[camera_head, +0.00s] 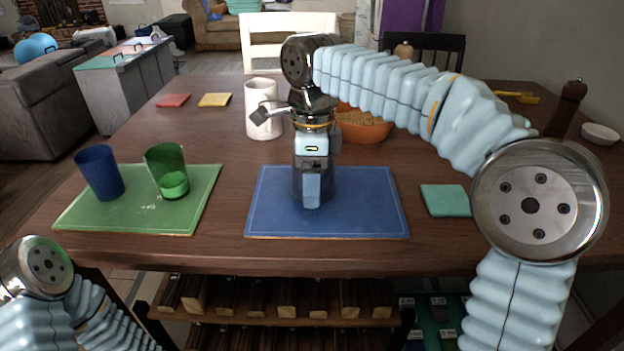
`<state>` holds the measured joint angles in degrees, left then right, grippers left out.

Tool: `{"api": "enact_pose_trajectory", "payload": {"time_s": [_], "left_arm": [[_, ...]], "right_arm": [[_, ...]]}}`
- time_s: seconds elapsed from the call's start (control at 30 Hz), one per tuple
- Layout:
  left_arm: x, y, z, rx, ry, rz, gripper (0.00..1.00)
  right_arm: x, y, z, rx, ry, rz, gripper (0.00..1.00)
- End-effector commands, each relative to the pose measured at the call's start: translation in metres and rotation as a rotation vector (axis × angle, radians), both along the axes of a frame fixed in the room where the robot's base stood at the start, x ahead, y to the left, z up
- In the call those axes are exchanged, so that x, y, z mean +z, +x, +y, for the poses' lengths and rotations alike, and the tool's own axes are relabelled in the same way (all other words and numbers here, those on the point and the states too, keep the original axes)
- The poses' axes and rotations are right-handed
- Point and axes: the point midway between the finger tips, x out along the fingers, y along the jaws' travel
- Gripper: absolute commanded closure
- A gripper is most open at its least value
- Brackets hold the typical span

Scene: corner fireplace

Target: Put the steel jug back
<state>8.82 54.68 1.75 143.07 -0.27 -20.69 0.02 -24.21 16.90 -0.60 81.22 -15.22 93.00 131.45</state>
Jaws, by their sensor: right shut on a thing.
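My right gripper (312,190) points down over the blue mat (375,205) at the middle of the table. It is shut on the steel jug (328,186), a dark, shiny body largely hidden behind the gripper. The jug appears upright over the mat; I cannot tell whether its base touches it. My left arm shows at the lower left corner, but its gripper is out of view.
A green mat (85,217) on the left holds a blue cup (100,172) and a green cup (166,160). A white canister (262,95) and an orange bowl (365,128) stand behind my gripper. A teal coaster (445,201) lies right of the blue mat.

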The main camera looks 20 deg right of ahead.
Motion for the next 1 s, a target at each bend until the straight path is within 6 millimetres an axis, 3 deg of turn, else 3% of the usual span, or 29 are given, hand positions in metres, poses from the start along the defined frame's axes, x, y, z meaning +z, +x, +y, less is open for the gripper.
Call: {"api": "enact_pose_trajectory", "payload": {"time_s": [0.03,0.17,0.53,0.67,0.87,1.0], "left_arm": [[0.0,0.0,0.0,0.0,0.0,0.0,0.57],[0.0,0.0,0.0,0.0,0.0,0.0,0.57],[0.003,0.0,0.0,0.0,0.0,0.0,0.57],[0.008,0.0,0.0,-0.001,-0.001,-0.001,0.57],[0.021,0.0,-0.001,-0.003,-0.002,0.001,0.57],[0.018,0.0,-0.001,-0.004,-0.002,0.0,0.57]], "right_arm": [[0.0,0.0,0.0,0.0,0.0,0.0,0.32],[0.0,0.0,0.0,0.0,0.0,0.0,0.12],[0.006,0.0,0.0,0.0,0.0,-0.001,0.11],[0.028,0.002,0.0,0.0,0.0,-0.002,0.11],[0.079,0.006,-0.001,-0.001,0.0,-0.002,0.11],[0.101,0.007,-0.002,0.001,0.0,-0.002,0.11]]}}
